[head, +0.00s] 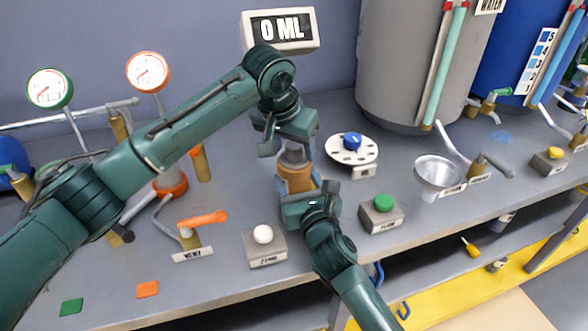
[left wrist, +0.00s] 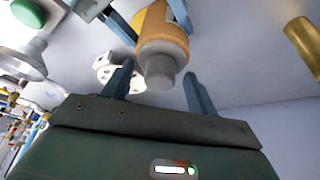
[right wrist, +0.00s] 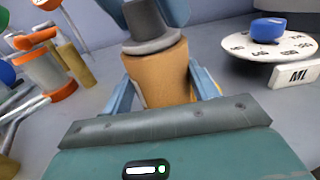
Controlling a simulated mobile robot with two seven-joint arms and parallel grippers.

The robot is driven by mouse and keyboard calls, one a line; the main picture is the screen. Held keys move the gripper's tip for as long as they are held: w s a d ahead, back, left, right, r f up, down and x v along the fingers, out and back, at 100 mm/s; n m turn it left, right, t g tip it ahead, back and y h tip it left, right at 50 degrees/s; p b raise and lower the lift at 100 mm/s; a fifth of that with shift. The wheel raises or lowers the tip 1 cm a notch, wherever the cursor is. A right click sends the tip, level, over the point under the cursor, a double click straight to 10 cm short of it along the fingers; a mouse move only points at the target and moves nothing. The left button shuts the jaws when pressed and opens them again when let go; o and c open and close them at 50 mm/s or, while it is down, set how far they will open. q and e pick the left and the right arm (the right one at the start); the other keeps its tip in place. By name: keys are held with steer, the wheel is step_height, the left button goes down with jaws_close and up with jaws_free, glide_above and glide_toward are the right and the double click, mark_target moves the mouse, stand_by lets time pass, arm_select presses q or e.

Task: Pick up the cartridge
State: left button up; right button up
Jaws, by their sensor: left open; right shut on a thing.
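The cartridge (head: 296,178) is an orange cylinder with a grey cap, upright in the middle of the head view. My right gripper (head: 309,190) is shut on its orange body, with a blue finger on each side of the cartridge (right wrist: 158,80) in the right wrist view. My left gripper (head: 290,146) is open above the grey cap, pointing down. In the left wrist view the cap of the cartridge (left wrist: 160,68) lies between the spread fingertips of my left gripper (left wrist: 158,80), with gaps on both sides. The cartridge's base is mostly hidden.
A white dial with a blue knob (head: 352,142) stands close right of the cartridge. A green-button box (head: 381,212), a white-button box (head: 264,243) and an orange-handled valve (head: 203,220) are in front. A funnel (head: 437,174) and grey tank (head: 400,70) are right. A "0 ML" display (head: 280,30) is behind.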

arm_select(q)
steer(key=shift+w+f, duration=0.1)
steer(key=shift+f, duration=0.1)
steer(key=shift+c, duration=0.6)
jaws_close()
